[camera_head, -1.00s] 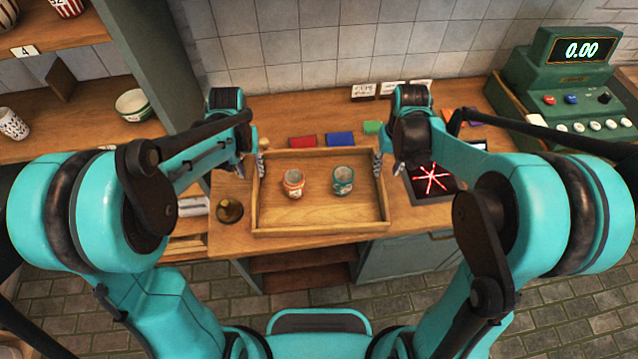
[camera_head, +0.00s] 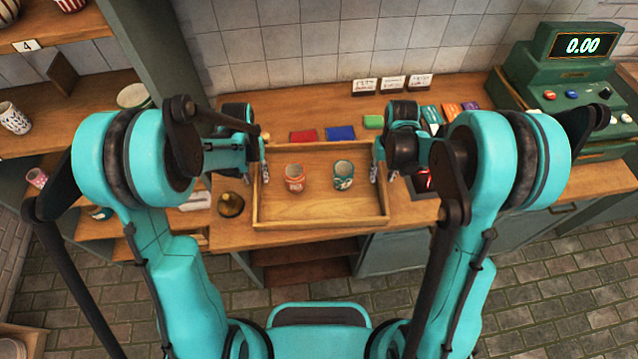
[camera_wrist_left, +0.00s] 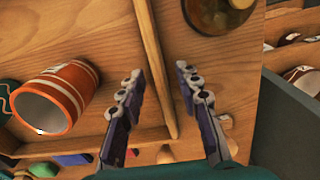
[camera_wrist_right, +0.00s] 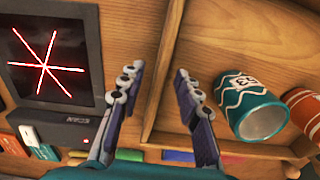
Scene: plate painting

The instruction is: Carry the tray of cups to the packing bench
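The wooden tray (camera_head: 320,208) lies on a wooden counter. An orange cup (camera_head: 294,178) and a teal patterned cup (camera_head: 344,175) stand inside it, apart from each other. My left gripper (camera_head: 264,172) is at the tray's left wall. In the left wrist view its fingers (camera_wrist_left: 158,78) are spread, with the wall running between them. My right gripper (camera_head: 375,171) is at the tray's right wall. In the right wrist view its fingers (camera_wrist_right: 158,76) are spread on either side of that wall. Whether any finger touches the wall cannot be told.
A dark scanner with red lines (camera_wrist_right: 48,50) sits right of the tray. A round brass object (camera_head: 231,205) is to its left. Coloured packets, including a blue one (camera_head: 340,133), lie behind it. A green cash register (camera_head: 570,75) stands at right, shelves (camera_head: 100,90) at left.

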